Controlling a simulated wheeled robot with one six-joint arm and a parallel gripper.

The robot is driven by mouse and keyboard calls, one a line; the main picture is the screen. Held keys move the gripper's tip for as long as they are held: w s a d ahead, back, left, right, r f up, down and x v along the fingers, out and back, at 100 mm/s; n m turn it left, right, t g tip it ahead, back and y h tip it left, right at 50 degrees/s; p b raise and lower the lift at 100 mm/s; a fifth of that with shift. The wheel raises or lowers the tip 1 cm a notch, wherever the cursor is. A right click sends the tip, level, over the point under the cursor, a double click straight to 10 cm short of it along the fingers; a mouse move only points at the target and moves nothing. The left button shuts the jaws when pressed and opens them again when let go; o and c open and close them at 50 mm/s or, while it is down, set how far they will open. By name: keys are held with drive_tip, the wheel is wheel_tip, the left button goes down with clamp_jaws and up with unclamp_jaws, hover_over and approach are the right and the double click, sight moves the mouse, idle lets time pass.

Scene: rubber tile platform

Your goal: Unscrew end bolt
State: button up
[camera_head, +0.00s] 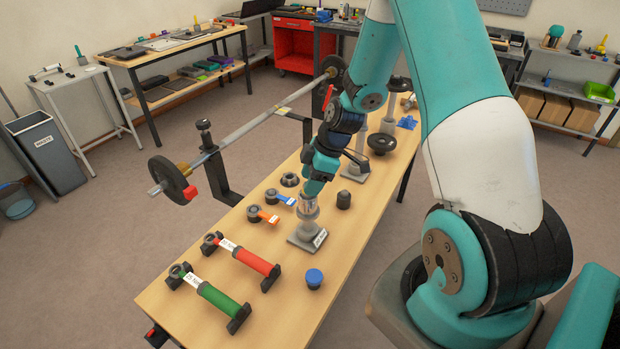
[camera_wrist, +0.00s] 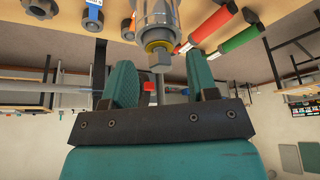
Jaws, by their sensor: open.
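A small upright fixture with a grey base (camera_head: 307,238) stands on the wooden table (camera_head: 345,240). A clear and metal cylinder (camera_head: 308,208) rises from it, below my gripper (camera_head: 312,188). In the wrist view the cylinder (camera_wrist: 157,18) ends in a yellowish ring and a grey square bolt head (camera_wrist: 160,61). My gripper (camera_wrist: 163,78) is open, with one teal finger on each side of the bolt head's line. The bolt head lies near the fingertips, with gaps visible on both sides. The bolt head is hidden by my gripper in the head view.
Red (camera_head: 250,260) and green (camera_head: 215,299) handled tools lie at the table's front left. A blue-topped knob (camera_head: 314,278) and a black knob (camera_head: 343,199) stand near the fixture. A long bar with weight plates (camera_head: 172,180) lies along the left edge, on black brackets.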

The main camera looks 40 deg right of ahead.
drive_tip(key=shift+w+a+f, duration=0.1)
drive_tip(key=shift+a+f, duration=0.05)
drive_tip(key=shift+f, duration=0.3)
clamp_jaws()
drive_tip(key=c, duration=0.8)
unclamp_jaws()
drive_tip(key=shift+c, duration=0.2)
clamp_jaws()
drive_tip(key=shift+r, duration=0.1)
drive_tip(key=shift+r, duration=0.2)
drive_tip(key=shift+r+p, duration=1.05)
drive_tip(key=shift+r, duration=0.45)
